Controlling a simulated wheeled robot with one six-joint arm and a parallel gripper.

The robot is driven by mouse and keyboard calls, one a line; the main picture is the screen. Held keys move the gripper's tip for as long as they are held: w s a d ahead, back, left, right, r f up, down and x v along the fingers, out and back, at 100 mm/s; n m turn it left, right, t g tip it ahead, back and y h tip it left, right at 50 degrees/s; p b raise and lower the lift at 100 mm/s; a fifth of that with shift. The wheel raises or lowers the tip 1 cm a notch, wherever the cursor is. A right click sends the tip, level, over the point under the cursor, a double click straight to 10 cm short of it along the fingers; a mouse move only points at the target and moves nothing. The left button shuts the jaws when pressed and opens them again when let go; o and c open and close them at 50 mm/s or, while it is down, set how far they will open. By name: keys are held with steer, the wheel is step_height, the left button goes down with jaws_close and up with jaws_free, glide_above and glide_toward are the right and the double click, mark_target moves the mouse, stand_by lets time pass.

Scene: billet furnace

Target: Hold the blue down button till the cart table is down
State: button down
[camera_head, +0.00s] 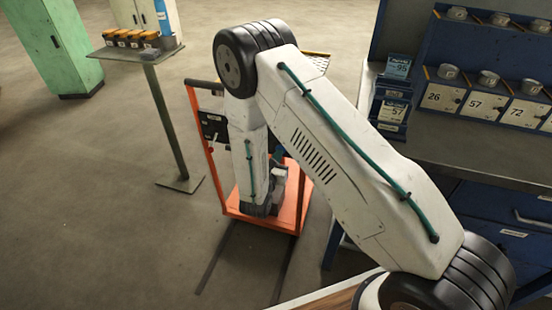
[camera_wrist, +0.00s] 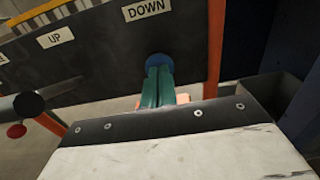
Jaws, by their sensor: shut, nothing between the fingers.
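The blue down button (camera_wrist: 159,60) sits on a dark control panel (camera_wrist: 100,50) below the label DOWN in the wrist view. My gripper (camera_wrist: 158,72) is shut, with its green fingers together and their tips at the button, covering its lower part. They look to touch it, but I cannot tell how far it is pressed. The orange cart (camera_head: 232,212) stands mid-picture in the head view, with the control panel (camera_head: 213,128) on its left side. My arm hides much of the cart, so the height of its table is hard to tell.
A blue workbench (camera_head: 460,160) with numbered boxes stands close on the right. Two dark rails run along the floor before the cart. The left floor is clear.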

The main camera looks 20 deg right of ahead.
steer(key=shift+x, duration=1.1)
steer(key=shift+w+r, duration=0.1)
steer(key=shift+r, duration=0.25)
stand_by(0.5)
stand_by(3.1)
steer(key=v, duration=1.5)
steer(key=shift+f, duration=0.3)
